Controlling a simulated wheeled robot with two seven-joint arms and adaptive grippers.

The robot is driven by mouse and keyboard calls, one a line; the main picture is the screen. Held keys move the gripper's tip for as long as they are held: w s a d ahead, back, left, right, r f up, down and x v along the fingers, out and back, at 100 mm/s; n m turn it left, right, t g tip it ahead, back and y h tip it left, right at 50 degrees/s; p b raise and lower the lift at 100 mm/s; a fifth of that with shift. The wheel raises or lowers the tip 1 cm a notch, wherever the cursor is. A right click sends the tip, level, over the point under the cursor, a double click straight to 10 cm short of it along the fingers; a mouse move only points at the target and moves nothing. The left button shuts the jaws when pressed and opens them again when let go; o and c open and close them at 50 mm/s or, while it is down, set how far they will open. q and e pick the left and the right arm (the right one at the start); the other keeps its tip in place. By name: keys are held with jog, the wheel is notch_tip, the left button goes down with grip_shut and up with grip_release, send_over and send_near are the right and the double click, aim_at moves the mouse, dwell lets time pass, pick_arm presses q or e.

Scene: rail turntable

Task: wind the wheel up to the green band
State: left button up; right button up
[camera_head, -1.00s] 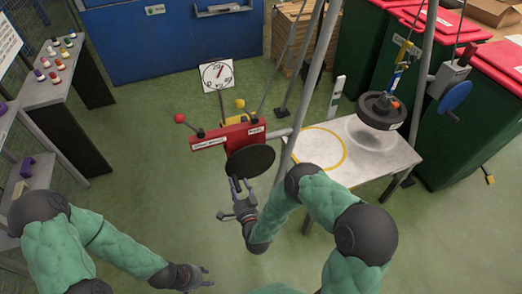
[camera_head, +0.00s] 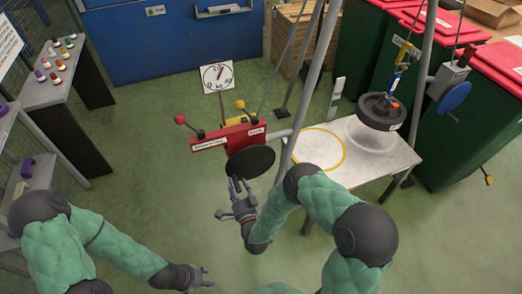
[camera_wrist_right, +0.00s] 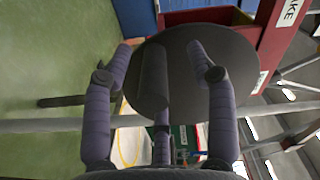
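The dark wheel (camera_head: 381,112) hangs level from a blue and yellow strap above the right part of the white table. A small upright white post (camera_head: 338,88) with green low on it stands behind the table. A red winch box (camera_head: 215,141) carries a black crank disc (camera_head: 250,161). In the right wrist view the disc (camera_wrist_right: 185,85) has a dark handle (camera_wrist_right: 153,80) sticking out toward me. My right gripper (camera_head: 234,192) is open, its fingers spread around the handle with visible gaps. My left gripper (camera_head: 208,276) is open and empty, low and away from the winch.
A round dial (camera_head: 217,77) stands behind the winch. Levers with a red knob (camera_head: 180,120) and a yellow knob (camera_head: 239,104) rise from it. Grey poles cross above the white table (camera_head: 385,169), which bears a yellow ring (camera_head: 343,158).

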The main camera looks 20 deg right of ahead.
jog(key=shift+s+p, duration=0.5)
jog(key=shift+s, duration=3.5)
jog(key=shift+f, duration=0.15)
notch_tip(320, 180, down, 10)
jog(key=s+n+g+y, duration=0.2)
jog(key=n+g, duration=0.4)
jog(key=g, duration=0.3)
jog(key=s+a+n+g+y+p, duration=0.1)
jog(key=s+n+g, duration=0.3)
jog(key=s+g, duration=0.4)
jog(key=s+y, duration=0.1)
jog(key=s, duration=0.6)
jog(key=shift+n+g, duration=0.3)
jog(key=shift+n, duration=0.1)
jog(key=shift+c, duration=0.3)
